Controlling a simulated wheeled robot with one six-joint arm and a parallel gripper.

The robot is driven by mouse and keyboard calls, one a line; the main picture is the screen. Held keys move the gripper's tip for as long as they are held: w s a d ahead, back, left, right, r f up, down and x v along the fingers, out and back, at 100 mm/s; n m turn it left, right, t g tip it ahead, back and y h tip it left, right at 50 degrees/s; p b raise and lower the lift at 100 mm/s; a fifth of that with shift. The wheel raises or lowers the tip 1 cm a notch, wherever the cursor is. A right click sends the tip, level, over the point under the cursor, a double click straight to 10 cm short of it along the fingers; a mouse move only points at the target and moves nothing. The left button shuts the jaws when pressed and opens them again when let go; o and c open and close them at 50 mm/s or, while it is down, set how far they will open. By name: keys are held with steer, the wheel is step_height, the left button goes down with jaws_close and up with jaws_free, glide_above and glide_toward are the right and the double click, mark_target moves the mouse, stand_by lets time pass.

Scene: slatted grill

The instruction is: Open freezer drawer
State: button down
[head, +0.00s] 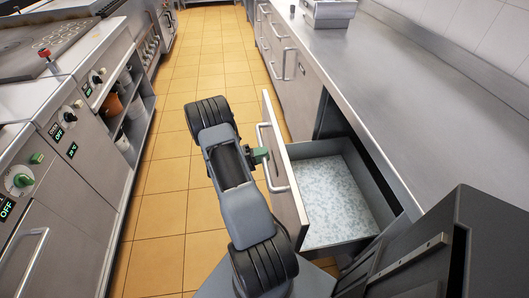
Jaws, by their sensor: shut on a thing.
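The freezer drawer (335,195) stands pulled out from the steel counter on the right. Its inside shows a pale, frosty-looking floor and looks empty. The drawer's front panel (284,165) faces left and carries a long vertical-looking bar handle (270,150). My gripper (261,155), with green fingers, is at the upper middle of this handle and is shut on it. My arm reaches up from the bottom of the head view to the left of the drawer front and hides part of the floor.
A steel counter (400,110) runs along the right, with more handled drawers (275,45) beyond. A metal container (330,12) stands on it. Stoves with knobs (70,140) line the left. The tiled aisle (175,170) between is clear. A dark panel (480,240) fills the lower right.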

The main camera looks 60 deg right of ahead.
steer(key=shift+w, duration=0.1)
steer(key=c, duration=1)
jaws_free()
steer(key=shift+o, duration=0.2)
steer(key=shift+a, duration=0.1)
steer(key=v, duration=1.3)
steer(key=shift+w+a+b, duration=0.25)
steer(key=shift+b, duration=0.2)
